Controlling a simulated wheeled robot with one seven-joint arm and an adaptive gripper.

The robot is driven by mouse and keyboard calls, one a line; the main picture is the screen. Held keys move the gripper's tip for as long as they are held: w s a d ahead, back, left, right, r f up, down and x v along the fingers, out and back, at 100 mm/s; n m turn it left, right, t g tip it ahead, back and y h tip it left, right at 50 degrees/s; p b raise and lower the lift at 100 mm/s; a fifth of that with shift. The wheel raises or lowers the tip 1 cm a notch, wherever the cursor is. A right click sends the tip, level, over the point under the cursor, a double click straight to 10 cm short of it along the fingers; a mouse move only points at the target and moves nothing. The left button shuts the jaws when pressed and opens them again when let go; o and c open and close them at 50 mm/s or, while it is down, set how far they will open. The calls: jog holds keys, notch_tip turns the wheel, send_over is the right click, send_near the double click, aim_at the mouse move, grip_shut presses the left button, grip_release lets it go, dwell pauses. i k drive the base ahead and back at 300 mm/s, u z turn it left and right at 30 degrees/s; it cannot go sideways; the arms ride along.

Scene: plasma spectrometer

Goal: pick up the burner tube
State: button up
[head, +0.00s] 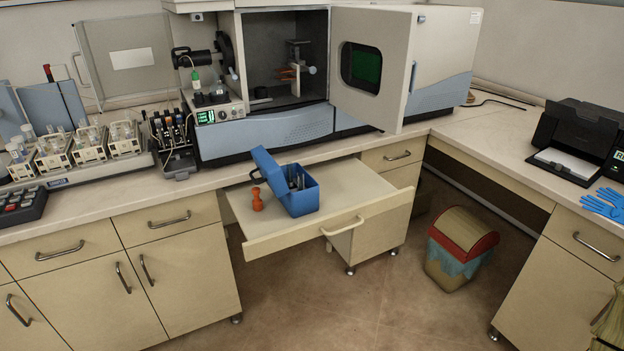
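I cannot single out the burner tube with certainty. A blue box (308,204) with its lid raised stands on the pulled-out shelf, with small grey and dark items (295,182) in it that are too small to name. The spectrometer (270,132) stands on the bench behind, its chamber (264,62) open. A bracket with a copper-coloured part (290,73) shows inside the chamber. My gripper is not in view.
An orange knob-shaped piece (257,199) stands left of the blue box on the pulled-out shelf (362,187). The spectrometer's door (398,22) is swung open to the right. Racks of vials (90,150) fill the left bench. A bin (459,250) stands on the floor; floor in front is clear.

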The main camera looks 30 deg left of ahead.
aim_at(290, 176)
jog(key=u, duration=0.35)
jog(key=i, duration=0.6)
jog(key=u, duration=0.45)
